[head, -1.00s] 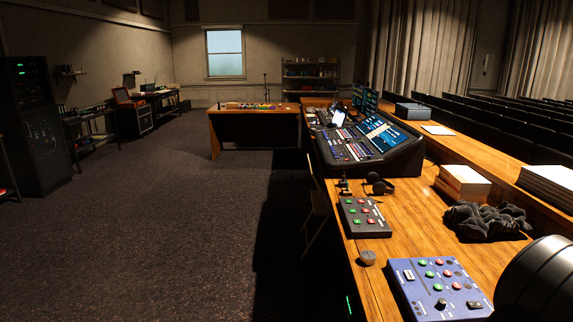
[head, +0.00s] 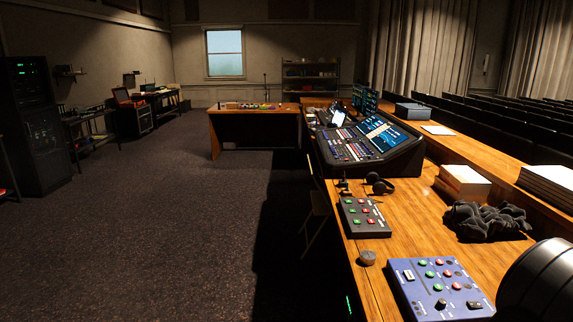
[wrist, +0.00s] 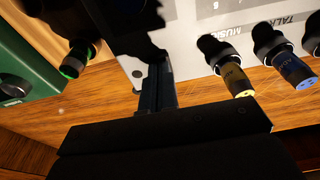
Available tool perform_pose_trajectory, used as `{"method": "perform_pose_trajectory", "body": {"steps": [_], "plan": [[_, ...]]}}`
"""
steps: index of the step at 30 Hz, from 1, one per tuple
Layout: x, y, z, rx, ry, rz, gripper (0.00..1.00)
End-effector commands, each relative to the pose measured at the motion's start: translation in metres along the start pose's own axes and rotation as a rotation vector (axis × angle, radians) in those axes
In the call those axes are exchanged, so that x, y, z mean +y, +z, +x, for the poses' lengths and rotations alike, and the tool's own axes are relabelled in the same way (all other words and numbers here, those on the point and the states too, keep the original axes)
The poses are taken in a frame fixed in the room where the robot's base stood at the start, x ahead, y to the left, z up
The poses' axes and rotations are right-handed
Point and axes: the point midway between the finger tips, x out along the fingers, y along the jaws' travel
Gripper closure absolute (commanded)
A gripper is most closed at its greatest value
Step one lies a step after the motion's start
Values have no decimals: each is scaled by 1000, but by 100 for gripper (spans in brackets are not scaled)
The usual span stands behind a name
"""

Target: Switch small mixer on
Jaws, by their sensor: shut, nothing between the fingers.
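In the wrist view, my gripper (wrist: 154,72) is shut and empty, its dark fingers reaching up over the edge of a light grey panel (wrist: 192,17). The panel carries the lettering "MUSIC" and part of "TALK". Black plugs with a yellow end (wrist: 238,80) and a blue end (wrist: 297,72) stick out of its near edge. No power switch is clear there. The head view shows a blue-violet button box (head: 445,296) and a dark grey button box (head: 362,218) on the desk; I cannot tell which device is the small mixer. My fingers are outside the head view.
A green box (wrist: 22,75) with a green-ringed plug (wrist: 75,62) is left of my fingers. The wooden desk (head: 415,205) also holds a large console (head: 370,140), headphones (head: 380,185), a dark cloth (head: 487,220) and books (head: 463,182). A small round object (head: 367,257) lies near the desk's left edge.

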Motion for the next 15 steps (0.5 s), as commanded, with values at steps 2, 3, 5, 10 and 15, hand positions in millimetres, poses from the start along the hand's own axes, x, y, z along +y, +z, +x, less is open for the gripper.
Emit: {"method": "perform_pose_trajectory", "body": {"steps": [2, 3, 5, 10, 15], "plan": [[0, 0, 1, 0, 0, 0, 100], [0, 0, 2, 0, 0, 0, 100], [0, 0, 3, 0, 0, 0, 100], [0, 1, 4, 1, 0, 0, 100], [0, -1, -3, 1, 0, 0, 100]]}}
